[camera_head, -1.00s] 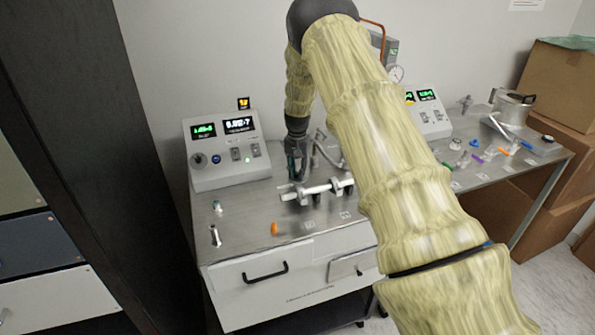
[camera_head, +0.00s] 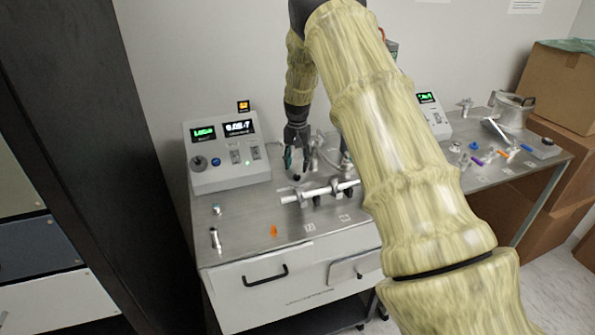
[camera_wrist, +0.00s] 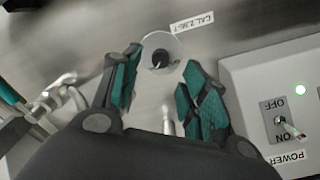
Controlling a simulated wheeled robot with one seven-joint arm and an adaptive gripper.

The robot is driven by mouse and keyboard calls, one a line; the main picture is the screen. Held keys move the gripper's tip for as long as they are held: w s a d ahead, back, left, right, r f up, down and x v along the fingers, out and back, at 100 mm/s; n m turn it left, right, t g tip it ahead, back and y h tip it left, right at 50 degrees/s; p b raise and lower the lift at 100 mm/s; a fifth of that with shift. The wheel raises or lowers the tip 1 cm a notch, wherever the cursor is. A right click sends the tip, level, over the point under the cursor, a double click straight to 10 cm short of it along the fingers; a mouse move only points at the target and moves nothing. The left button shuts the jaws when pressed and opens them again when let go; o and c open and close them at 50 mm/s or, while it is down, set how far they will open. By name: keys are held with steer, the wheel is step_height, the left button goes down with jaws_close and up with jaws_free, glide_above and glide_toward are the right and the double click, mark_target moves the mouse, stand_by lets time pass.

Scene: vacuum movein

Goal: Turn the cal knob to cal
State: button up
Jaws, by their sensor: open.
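The cal knob (camera_wrist: 160,58) is a small black knob on a pale round plate, with a white label (camera_wrist: 192,22) starting with "CAL" beside it in the wrist view. My gripper (camera_wrist: 157,76) is open, with one teal-padded finger on each side in the picture and the knob showing between and just beyond the tips. The fingers do not appear to touch the knob. In the head view my gripper (camera_head: 296,160) points down over the metal bench, right of the grey control box.
The control box (camera_head: 226,155) with lit displays stands left of my gripper; its power switch (camera_wrist: 282,122) shows in the wrist view. A horizontal metal tube (camera_head: 322,191) lies in front. Small loose parts, including an orange one (camera_head: 274,231), sit on the bench.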

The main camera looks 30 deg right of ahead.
mark_target(297, 175)
step_height(297, 175, up, 7)
stand_by(0.3)
stand_by(0.5)
